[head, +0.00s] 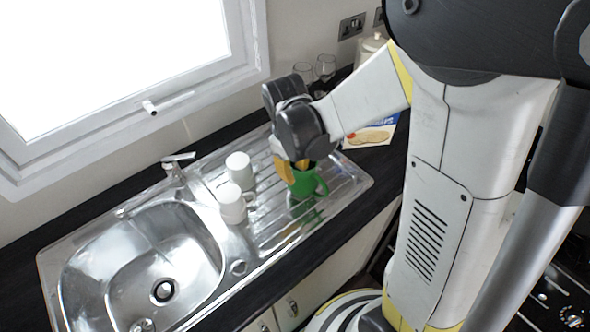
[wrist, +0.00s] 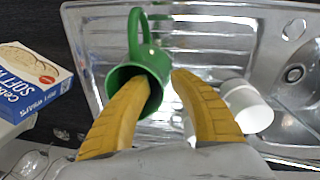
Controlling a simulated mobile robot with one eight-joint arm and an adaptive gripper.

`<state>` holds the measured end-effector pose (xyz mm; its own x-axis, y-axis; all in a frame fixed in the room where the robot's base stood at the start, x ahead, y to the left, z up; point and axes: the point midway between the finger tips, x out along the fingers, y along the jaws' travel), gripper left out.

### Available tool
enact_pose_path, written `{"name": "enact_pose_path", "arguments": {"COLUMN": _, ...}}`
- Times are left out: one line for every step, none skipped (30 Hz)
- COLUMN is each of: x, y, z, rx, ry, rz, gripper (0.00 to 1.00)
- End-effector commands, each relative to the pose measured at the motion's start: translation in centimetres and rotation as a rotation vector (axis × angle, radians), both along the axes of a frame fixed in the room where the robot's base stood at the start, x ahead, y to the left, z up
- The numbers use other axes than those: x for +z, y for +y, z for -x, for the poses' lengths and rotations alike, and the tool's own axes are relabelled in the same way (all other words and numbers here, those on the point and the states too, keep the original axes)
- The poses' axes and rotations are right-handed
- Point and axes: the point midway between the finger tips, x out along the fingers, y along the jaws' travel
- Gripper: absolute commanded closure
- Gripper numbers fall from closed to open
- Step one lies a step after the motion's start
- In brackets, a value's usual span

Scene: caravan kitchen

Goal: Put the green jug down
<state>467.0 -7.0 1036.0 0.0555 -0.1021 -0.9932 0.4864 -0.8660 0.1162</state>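The green jug (head: 304,181) is upright over the ribbed draining board, with its handle to the right. A green reflection shows on the metal below it; I cannot tell whether its base touches. My gripper (head: 292,168) is above and at the jug's rim, pointing down. In the wrist view, the jug (wrist: 123,72) has its open mouth towards me. One yellow finger of my gripper (wrist: 163,80) reaches into the mouth, its tip partly hidden, and the other lies against the outside. The fingers are close together with the jug's wall between them.
Two white mugs (head: 238,170) (head: 231,203) stand left of the jug on the draining board (head: 345,188). The sink bowl (head: 150,255) is further left. A blue and white food box (head: 372,136) and wine glasses (head: 325,67) are behind. The board's front right part is clear.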

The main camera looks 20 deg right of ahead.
Motion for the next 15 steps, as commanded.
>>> {"name": "enact_pose_path", "arguments": {"x": 0.1, "y": 0.0, "z": 0.0, "rx": 0.000, "ry": 0.000, "rz": 0.000, "gripper": 0.73}}
{"name": "enact_pose_path", "arguments": {"x": 0.2, "y": 0.0, "z": 0.0, "rx": 0.000, "ry": 0.000, "rz": 0.000, "gripper": 0.73}}
{"name": "enact_pose_path", "arguments": {"x": 0.5, "y": 0.0, "z": 0.0, "rx": 0.000, "ry": 0.000, "rz": 0.000, "gripper": 0.73}}
{"name": "enact_pose_path", "arguments": {"x": 0.8, "y": 0.0, "z": 0.0, "rx": 0.000, "ry": 0.000, "rz": 0.000, "gripper": 0.73}}
{"name": "enact_pose_path", "arguments": {"x": 1.2, "y": 0.1, "z": 0.1, "rx": 0.000, "ry": 0.000, "rz": 0.000, "gripper": 0.73}}
{"name": "enact_pose_path", "arguments": {"x": 1.9, "y": 0.2, "z": 0.1, "rx": 0.000, "ry": 0.000, "rz": 0.000, "gripper": 0.73}}
{"name": "enact_pose_path", "arguments": {"x": 2.5, "y": 0.2, "z": 0.1, "rx": 0.001, "ry": 0.000, "rz": 0.000, "gripper": 0.73}}
{"name": "enact_pose_path", "arguments": {"x": 3.1, "y": 0.3, "z": 0.2, "rx": 0.001, "ry": 0.000, "rz": 0.000, "gripper": 0.73}}
{"name": "enact_pose_path", "arguments": {"x": 4.1, "y": 0.4, "z": 0.2, "rx": 0.001, "ry": 0.001, "rz": 0.001, "gripper": 0.73}}
{"name": "enact_pose_path", "arguments": {"x": 4.8, "y": 0.4, "z": 0.3, "rx": 0.001, "ry": 0.001, "rz": 0.001, "gripper": 0.73}}
{"name": "enact_pose_path", "arguments": {"x": 5.5, "y": 0.5, "z": 0.3, "rx": 0.001, "ry": 0.001, "rz": 0.001, "gripper": 0.73}}
{"name": "enact_pose_path", "arguments": {"x": 6.5, "y": 0.6, "z": 0.4, "rx": 0.001, "ry": 0.001, "rz": 0.001, "gripper": 0.73}}
{"name": "enact_pose_path", "arguments": {"x": 7.2, "y": 0.7, "z": 0.4, "rx": 0.001, "ry": 0.001, "rz": 0.001, "gripper": 0.73}}
{"name": "enact_pose_path", "arguments": {"x": 7.8, "y": 0.8, "z": 0.4, "rx": 0.001, "ry": 0.001, "rz": 0.001, "gripper": 0.73}}
{"name": "enact_pose_path", "arguments": {"x": 8.6, "y": 0.8, "z": 0.5, "rx": 0.001, "ry": 0.001, "rz": 0.001, "gripper": 0.73}}
